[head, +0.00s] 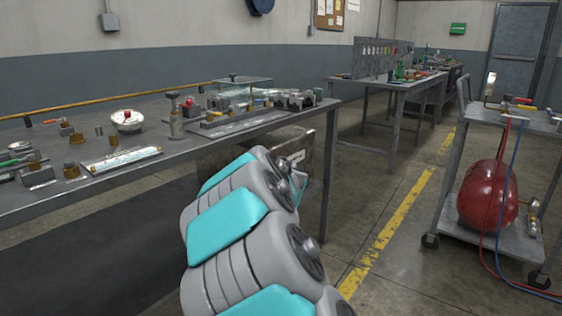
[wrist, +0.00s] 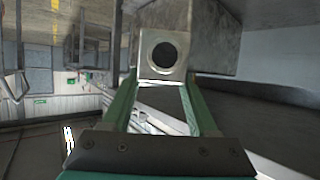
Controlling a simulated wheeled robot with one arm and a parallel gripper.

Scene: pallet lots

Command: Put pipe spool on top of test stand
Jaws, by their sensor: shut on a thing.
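In the wrist view my gripper (wrist: 162,88) has its two green fingers closed around a pale, square-faced piece (wrist: 146,68) with a dark round hole. It looks like the flanged end of the pipe spool; the rest of it is hidden. In the head view my grey and teal arm covers the low middle, and the gripper and held piece cannot be made out clearly behind it. A wheeled metal cart (head: 528,125) at the right, with a red tank on its lower shelf, may be the test stand; no label shows this.
A long grey workbench (head: 215,138) on the left carries fittings, gauges and valves. A second bench (head: 400,84) with a perforated panel stands farther back. The red tank (head: 488,195) has red and blue hoses hanging by it. Floor with a yellow line (head: 400,222) is open between bench and cart.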

